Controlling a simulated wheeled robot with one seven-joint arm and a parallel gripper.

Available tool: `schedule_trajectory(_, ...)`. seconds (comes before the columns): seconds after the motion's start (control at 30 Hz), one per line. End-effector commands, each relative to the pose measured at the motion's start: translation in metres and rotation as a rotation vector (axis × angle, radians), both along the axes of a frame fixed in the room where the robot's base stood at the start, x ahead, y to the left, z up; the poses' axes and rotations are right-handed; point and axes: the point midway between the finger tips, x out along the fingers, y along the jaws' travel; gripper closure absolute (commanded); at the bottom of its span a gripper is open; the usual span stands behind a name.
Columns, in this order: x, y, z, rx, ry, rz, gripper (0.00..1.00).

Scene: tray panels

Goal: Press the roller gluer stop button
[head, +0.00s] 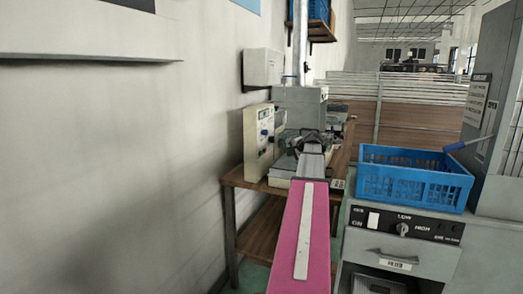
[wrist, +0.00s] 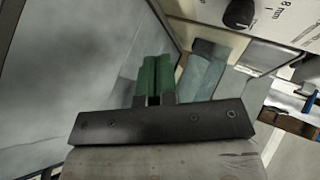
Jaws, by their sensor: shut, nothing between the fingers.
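A pale control box (head: 258,142) with a dark display, a blue knob and small controls stands on the wooden table, left of my arm's far end in the head view. Its labels are too small to read, so I cannot tell which control is the stop button. A grey machine (head: 301,103) stands behind my arm's end; I cannot tell if it is the roller gluer. My gripper (wrist: 151,82) shows green fingers shut together and empty in the wrist view. A pale panel with a black knob (wrist: 239,13) lies up and right of the fingertips, apart from them.
The wooden table (head: 229,181) runs beneath the machine. A blue crate (head: 415,190) sits on a grey cabinet (head: 410,258) to the right. A grey wall box (head: 263,67) hangs above the control box.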

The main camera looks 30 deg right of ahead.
Motion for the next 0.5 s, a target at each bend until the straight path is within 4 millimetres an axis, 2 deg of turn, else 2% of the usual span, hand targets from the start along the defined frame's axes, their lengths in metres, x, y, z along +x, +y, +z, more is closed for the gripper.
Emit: schedule_trajectory(0.5, 0.0062, 0.0053, 0.0, 0.0, 0.0, 0.001, 1.0)
